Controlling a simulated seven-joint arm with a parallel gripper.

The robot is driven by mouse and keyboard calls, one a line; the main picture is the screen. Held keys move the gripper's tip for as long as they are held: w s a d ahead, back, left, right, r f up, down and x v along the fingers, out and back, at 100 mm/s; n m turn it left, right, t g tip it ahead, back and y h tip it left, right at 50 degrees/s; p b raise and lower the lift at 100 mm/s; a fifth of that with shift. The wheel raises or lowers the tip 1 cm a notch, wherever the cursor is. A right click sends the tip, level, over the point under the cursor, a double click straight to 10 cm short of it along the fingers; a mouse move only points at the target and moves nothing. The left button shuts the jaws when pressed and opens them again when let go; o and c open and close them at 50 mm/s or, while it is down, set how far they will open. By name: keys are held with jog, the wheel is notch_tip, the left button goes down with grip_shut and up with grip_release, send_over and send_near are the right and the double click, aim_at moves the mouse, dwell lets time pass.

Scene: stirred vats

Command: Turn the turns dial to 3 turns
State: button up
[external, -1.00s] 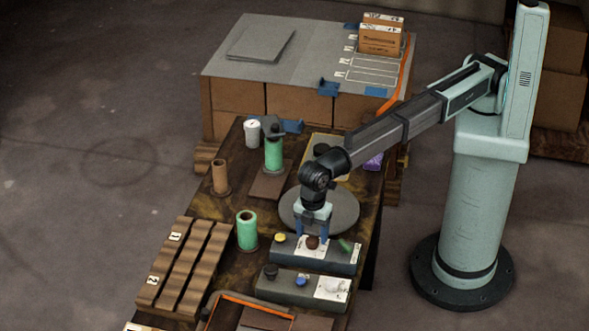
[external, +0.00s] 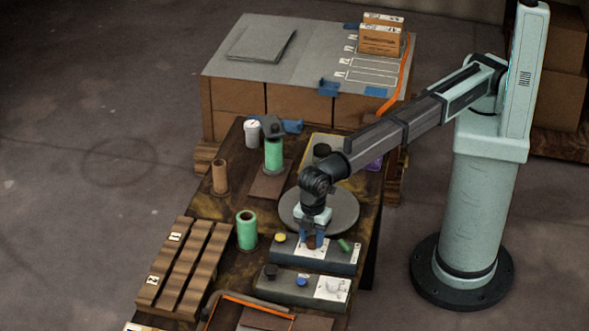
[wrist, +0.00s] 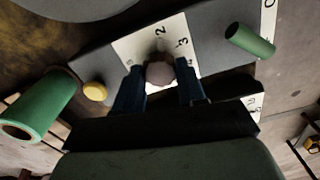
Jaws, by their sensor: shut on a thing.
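The turns dial (external: 311,243) is a small brown round knob on a white numbered plate, on the far grey control box (external: 345,257). In the wrist view the knob (wrist: 160,73) sits between my two blue fingers, with the printed 2 and 3 on the plate (wrist: 140,46) beyond it. My gripper (external: 311,240) points down and is shut on the knob; it also shows in the wrist view (wrist: 160,82). The knob's pointer mark cannot be made out, so its setting cannot be told. Part of the scale is hidden by the gripper.
A yellow button (external: 280,238) and a green handle (external: 345,245) flank the dial on the same box. A nearer box has a black knob (external: 270,271) and a blue button (external: 301,281). A grey round plate (external: 345,214) lies behind; a green spool (external: 247,231) stands left.

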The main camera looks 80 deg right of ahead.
jog(key=shift+c, duration=1.3)
jog(key=m, duration=0.8)
jog(key=shift+m, duration=0.3)
jog(key=o, duration=1.1)
jog(key=shift+c, duration=0.2)
jog(key=shift+r, duration=0.1)
